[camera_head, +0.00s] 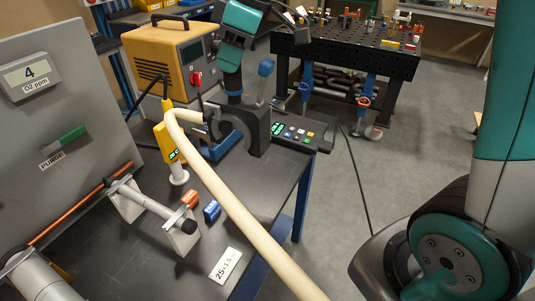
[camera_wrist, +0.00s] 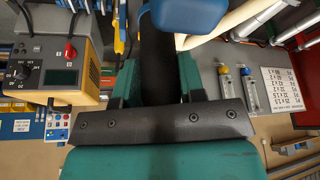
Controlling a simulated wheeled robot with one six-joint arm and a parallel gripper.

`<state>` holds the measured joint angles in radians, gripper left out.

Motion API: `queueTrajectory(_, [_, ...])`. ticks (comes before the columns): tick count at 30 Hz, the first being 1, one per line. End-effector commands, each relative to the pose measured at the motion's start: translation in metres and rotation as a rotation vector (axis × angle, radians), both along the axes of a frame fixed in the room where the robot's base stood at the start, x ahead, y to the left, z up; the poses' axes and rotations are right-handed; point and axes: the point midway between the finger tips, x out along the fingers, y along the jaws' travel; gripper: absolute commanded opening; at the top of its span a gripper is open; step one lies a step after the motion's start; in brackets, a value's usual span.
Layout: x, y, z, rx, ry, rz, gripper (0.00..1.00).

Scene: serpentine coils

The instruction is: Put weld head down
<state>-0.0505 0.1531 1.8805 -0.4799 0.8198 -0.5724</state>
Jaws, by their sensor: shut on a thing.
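The weld head (camera_head: 257,122) is a dark body with a curved, C-shaped opening, over the bench near its far edge. A blue part shows above it in the head view and at the top of the wrist view (camera_wrist: 190,15). My gripper (camera_head: 231,82) comes down from above with teal fingers shut around the dark handle. In the wrist view, the fingers of my gripper (camera_wrist: 158,85) stand on both sides of this handle (camera_wrist: 158,55). A blue block (camera_head: 222,147) is low beside the head. I cannot tell whether the head touches the bench.
A yellow handheld unit (camera_head: 165,142), a tube clamp fixture (camera_head: 150,205) and a keypad unit (camera_head: 298,133) are close by. An orange power supply (camera_head: 160,60) stands behind. Bare bench shows at the front.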

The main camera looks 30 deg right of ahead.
Motion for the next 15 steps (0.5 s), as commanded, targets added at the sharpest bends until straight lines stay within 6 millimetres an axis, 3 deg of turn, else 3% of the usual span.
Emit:
queueTrajectory(4, [0.001, 0.001, 0.000, 0.002, -0.006, 0.002, 0.00])
queueTrajectory(7, [0.000, 0.001, -0.010, 0.003, -0.001, 0.001, 0.00])
queueTrajectory(15, [0.000, 0.000, -0.069, 0.002, 0.003, 0.000, 0.00])
